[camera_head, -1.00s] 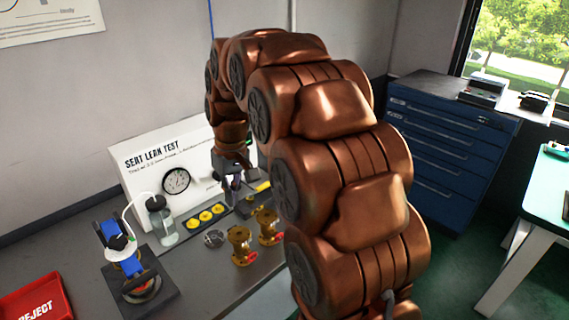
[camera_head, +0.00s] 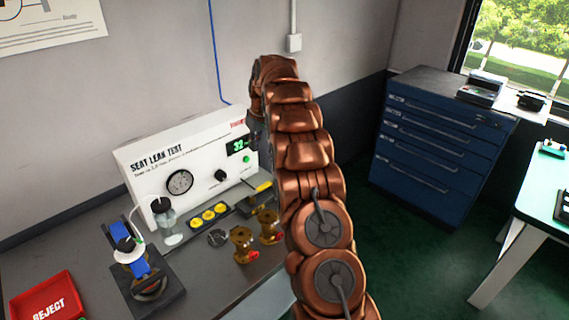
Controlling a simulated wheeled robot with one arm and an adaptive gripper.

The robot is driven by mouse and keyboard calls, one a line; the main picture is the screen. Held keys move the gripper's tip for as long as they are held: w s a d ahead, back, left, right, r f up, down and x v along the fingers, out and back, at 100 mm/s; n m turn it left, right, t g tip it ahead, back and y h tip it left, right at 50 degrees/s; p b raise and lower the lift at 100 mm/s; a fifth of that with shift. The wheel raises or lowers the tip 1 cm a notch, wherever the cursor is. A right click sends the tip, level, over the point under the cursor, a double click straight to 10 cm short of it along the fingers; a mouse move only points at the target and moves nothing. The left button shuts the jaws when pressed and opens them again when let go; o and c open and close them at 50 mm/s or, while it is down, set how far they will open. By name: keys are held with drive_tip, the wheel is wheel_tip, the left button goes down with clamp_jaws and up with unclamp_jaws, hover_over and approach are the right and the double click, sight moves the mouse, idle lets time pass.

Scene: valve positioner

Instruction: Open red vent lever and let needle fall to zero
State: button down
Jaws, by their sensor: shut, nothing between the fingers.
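The white seat leak test panel (camera_head: 150,180) stands at the back of the bench. Its round dial gauge (camera_head: 180,182) has a dark needle, too small to read. A green display (camera_head: 237,146) reads about 32, with a black knob (camera_head: 221,175) below left. I cannot clearly make out a red vent lever; a small red mark (camera_head: 237,125) sits at the panel's top right. My gripper (camera_head: 261,130) is shut and empty, partly hidden by my arm, beside the panel's right end. It appears apart from the panel.
Two brass valves with red parts (camera_head: 242,243) (camera_head: 268,226) stand on the bench front. Yellow caps (camera_head: 208,216), a yellow-handled tool (camera_head: 258,190), a bottle (camera_head: 168,222), a blue-strapped device (camera_head: 130,258) and a red reject tray (camera_head: 45,300) are nearby. A blue drawer cabinet (camera_head: 430,150) stands right.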

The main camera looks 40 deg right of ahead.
drive_tip(key=w+d+f+p, duration=0.1)
drive_tip(key=d+f, duration=0.2)
drive_tip(key=d, duration=0.4)
drive_tip(key=w+d+f+t+p, duration=0.1)
drive_tip(key=w+d+f+p, duration=0.1)
drive_tip(key=d+f, duration=0.2)
drive_tip(key=d, duration=0.3)
drive_tip(key=shift+w+d+f+n+h, duration=0.15)
drive_tip(key=shift+d+f+n+h, duration=0.05)
drive_tip(key=shift+f+n+h, duration=0.1)
drive_tip(key=shift+f, duration=0.1)
